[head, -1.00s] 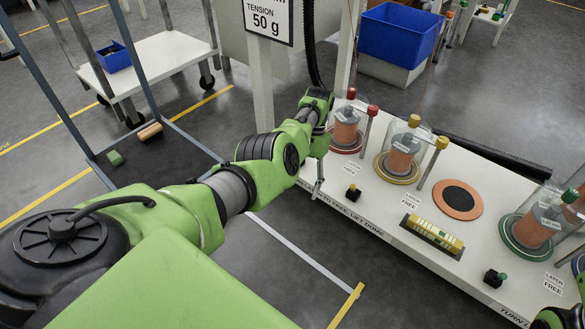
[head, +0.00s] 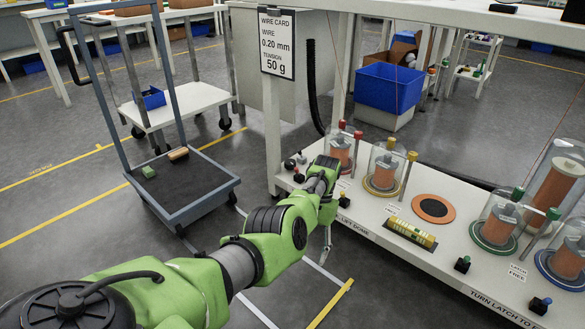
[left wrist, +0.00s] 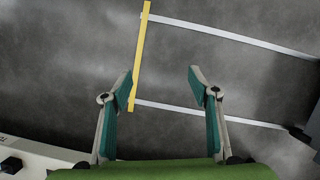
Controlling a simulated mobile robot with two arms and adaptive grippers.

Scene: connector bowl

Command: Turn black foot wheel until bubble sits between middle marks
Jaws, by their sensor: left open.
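The level (head: 411,233), a yellow-green vial in a dark holder, lies near the front edge of the white bench (head: 395,217). Its bubble is too small to place against the marks. I cannot make out a black foot wheel in either view. My left gripper (head: 327,246) is in front of the bench's left part, pointing down. In the left wrist view its two fingers (left wrist: 162,85) are spread, with only floor between them. My right gripper is not in view.
Domed spools stand on the bench, with coloured posts and small latch knobs (head: 462,264) near its front edge. A cart (head: 185,190) stands at left. Yellow (left wrist: 138,55) and white floor tape lies below my left gripper. Floor between cart and bench is clear.

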